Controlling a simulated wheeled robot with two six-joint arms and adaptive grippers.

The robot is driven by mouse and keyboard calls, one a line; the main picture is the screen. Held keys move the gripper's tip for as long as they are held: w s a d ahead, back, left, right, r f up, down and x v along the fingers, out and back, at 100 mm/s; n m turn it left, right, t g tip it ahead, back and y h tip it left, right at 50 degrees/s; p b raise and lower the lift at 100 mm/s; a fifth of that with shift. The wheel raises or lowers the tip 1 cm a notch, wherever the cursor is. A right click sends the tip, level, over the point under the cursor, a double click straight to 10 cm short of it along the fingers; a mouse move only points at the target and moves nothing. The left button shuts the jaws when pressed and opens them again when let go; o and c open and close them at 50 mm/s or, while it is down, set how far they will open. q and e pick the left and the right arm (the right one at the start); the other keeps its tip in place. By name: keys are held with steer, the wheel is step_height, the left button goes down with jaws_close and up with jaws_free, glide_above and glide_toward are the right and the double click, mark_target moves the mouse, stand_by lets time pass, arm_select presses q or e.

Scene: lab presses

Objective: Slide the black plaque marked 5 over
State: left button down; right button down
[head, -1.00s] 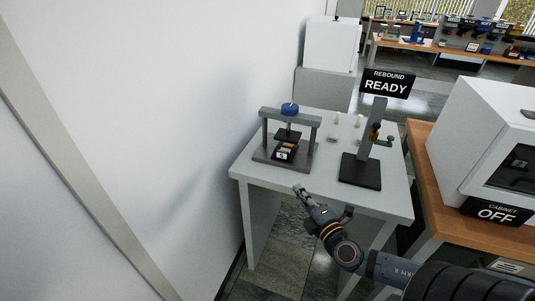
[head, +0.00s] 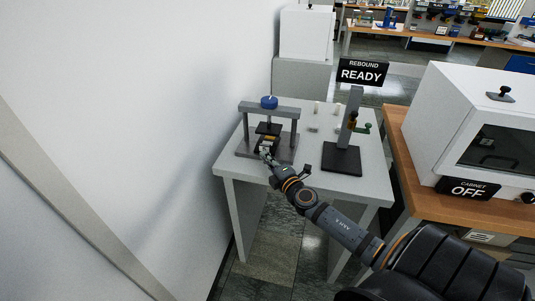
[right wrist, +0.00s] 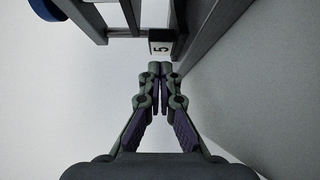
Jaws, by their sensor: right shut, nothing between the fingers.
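The black plaque marked 5 (right wrist: 160,46) shows in the right wrist view, with its white label turned sideways, just ahead of my fingertips. In the head view it sits low at the front of the small press (head: 283,111), mostly hidden behind my gripper. My right gripper (head: 265,153) is shut and empty, reaching to the front of the press base. In the right wrist view its closed fingertips (right wrist: 161,68) are right by the plaque's near face; I cannot tell whether they touch it. My left gripper is not in view.
The press stands on a grey table (head: 300,177) with a blue knob (head: 269,102) on top. To its right is a rebound stand (head: 342,158) with a READY sign (head: 362,72). A white cabinet (head: 440,110) stands farther right. A white wall is close on the left.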

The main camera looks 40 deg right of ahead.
mark_target(268, 150)
steer(key=shift+w+d+f, duration=0.1)
steer(key=shift+w+d, duration=0.35)
steer(key=shift+d, duration=0.1)
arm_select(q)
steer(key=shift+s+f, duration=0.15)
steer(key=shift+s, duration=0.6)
arm_select(e)
steer(key=shift+w+d+b, duration=0.7)
steer(key=shift+w+d, duration=0.1)
steer(key=shift+d, duration=0.2)
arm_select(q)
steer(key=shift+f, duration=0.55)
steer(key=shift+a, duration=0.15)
